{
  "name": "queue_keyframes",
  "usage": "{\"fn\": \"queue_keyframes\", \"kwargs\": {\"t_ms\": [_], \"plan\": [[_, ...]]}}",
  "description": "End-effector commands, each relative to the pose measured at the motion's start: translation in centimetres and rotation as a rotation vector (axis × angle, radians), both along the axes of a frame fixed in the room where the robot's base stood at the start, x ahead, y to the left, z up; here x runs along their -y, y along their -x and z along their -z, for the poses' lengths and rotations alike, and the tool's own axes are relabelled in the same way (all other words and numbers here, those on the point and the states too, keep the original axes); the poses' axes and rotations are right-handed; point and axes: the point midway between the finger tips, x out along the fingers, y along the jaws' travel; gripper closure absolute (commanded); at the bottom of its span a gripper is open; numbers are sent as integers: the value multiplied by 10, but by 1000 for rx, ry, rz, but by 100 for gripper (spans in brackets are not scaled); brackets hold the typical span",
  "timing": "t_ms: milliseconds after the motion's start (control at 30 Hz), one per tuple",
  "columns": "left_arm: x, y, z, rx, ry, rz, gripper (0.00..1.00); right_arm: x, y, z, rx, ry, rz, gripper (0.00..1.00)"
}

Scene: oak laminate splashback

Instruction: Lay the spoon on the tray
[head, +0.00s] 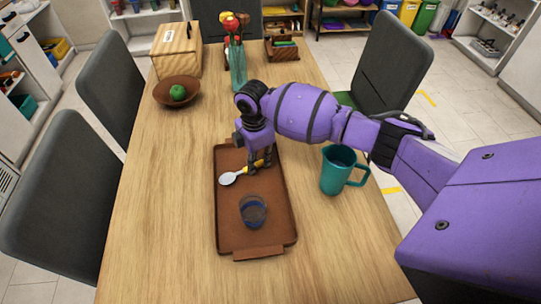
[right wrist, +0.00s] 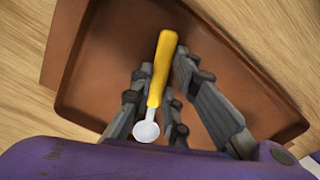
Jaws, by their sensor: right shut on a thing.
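The spoon (head: 228,179) has a yellow handle and a pale, shiny bowl; its bowl points left in the head view. The brown tray (head: 276,234) lies on the wooden table, and the spoon is over its far half. My right gripper (head: 260,167) points down over the tray and is shut on the yellow handle. In the right wrist view the spoon (right wrist: 161,68) lies between the fingers (right wrist: 165,76), above the tray floor (right wrist: 100,65). I cannot tell whether the spoon touches the tray. My left gripper is not in view.
A blue glass (head: 253,211) stands on the tray's near half. A teal jug (head: 340,170) stands right of the tray.

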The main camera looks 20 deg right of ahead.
Motion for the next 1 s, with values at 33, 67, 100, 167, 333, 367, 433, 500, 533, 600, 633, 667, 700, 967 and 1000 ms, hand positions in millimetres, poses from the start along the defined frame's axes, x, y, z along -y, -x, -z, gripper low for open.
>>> {"fn": "queue_keyframes", "kwargs": {"t_ms": [33, 67, 100, 167, 333, 367, 433, 500, 533, 600, 633, 667, 700, 967, 1000], "plan": [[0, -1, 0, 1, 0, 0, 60, -1, -1, -2, 3, 0, 0, 100], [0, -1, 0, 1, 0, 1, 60, -1, -1, -1, 2, 0, 0, 100], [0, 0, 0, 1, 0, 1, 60, -1, -1, 0, 2, 0, 0, 100], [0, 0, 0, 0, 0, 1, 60, 0, -1, 3, 1, 0, 0, 100], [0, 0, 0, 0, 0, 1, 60, 0, -1, 2, 1, 0, 0, 66], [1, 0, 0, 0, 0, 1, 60, 0, -1, 2, 1, 0, 0, 66], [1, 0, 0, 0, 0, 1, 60, 0, -1, 2, 1, 0, 0, 66], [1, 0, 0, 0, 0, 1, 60, 0, -1, 2, 1, 0, 0, 66], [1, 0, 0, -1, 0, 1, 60, 0, -1, 2, 1, 0, 0, 66], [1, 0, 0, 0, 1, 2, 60, 0, -1, 2, 2, 0, 0, 66], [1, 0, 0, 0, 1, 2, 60, 0, -1, 1, 2, 0, 0, 66], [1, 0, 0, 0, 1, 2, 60, 0, -1, 0, 2, 0, 0, 66], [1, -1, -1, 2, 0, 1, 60, 0, -1, -3, 4, 0, 0, 66], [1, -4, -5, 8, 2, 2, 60, 0, -3, -50, 8, -1, -1, 66], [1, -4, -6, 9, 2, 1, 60, 0, -2, -59, 7, -1, -2, 66]]}}
